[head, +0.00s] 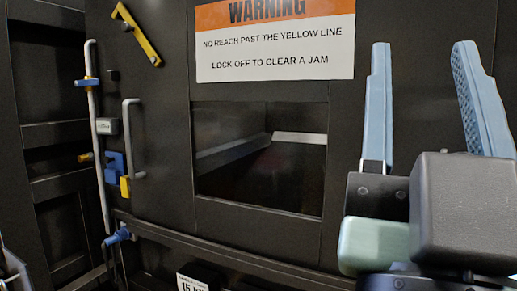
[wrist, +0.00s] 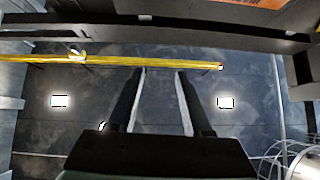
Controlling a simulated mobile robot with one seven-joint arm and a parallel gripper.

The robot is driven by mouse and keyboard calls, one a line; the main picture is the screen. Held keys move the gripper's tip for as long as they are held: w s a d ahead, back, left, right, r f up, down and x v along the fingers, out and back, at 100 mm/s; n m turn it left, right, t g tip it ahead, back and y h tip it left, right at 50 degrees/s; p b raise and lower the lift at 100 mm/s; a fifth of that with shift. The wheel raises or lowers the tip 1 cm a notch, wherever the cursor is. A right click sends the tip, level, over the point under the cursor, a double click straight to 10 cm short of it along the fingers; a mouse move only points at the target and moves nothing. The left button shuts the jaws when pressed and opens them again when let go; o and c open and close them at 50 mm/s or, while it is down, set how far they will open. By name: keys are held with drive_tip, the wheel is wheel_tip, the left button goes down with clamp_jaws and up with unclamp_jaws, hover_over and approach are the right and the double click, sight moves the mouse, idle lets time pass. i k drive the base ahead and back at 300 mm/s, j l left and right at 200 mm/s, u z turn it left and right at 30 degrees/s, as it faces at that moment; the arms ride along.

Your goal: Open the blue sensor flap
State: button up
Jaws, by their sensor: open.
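Small blue parts show at the left of the dark machine front in the head view. A blue block (head: 115,165) sits beside the lower end of the grey door handle, with a yellow piece against it. A blue collar (head: 87,82) is on the upright rod, and a blue knob (head: 118,236) is at the rod's foot. I cannot tell for sure which is the sensor flap. My gripper (head: 423,48) is open and empty at the right, well apart from these parts. It also shows in the wrist view (wrist: 161,72), where no blue part is seen.
The door (head: 155,100) has a grey handle (head: 130,140), a yellow lever (head: 136,34) and a dark window (head: 260,160). A warning sign (head: 275,45) is above the window. A yellow bar (wrist: 120,61) crosses the wrist view. A grey upright rod (head: 97,150) stands out at left.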

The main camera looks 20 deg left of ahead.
sight(115, 163)
drive_tip(key=j, duration=0.45)
drive_tip(key=i+j+u, duration=0.15)
drive_tip(key=j, duration=0.75)
drive_tip(key=i+j+u, duration=0.1)
drive_tip(key=j, duration=0.35)
drive_tip(key=i+j, duration=0.15)
drive_tip(key=j, duration=0.3)
drive_tip(key=i+j+u, duration=0.15)
drive_tip(key=i+j, duration=0.25)
drive_tip(key=j, duration=0.2)
drive_tip(key=i+j+u, duration=0.15)
drive_tip(key=i+j, duration=0.3)
drive_tip(key=j, duration=0.15)
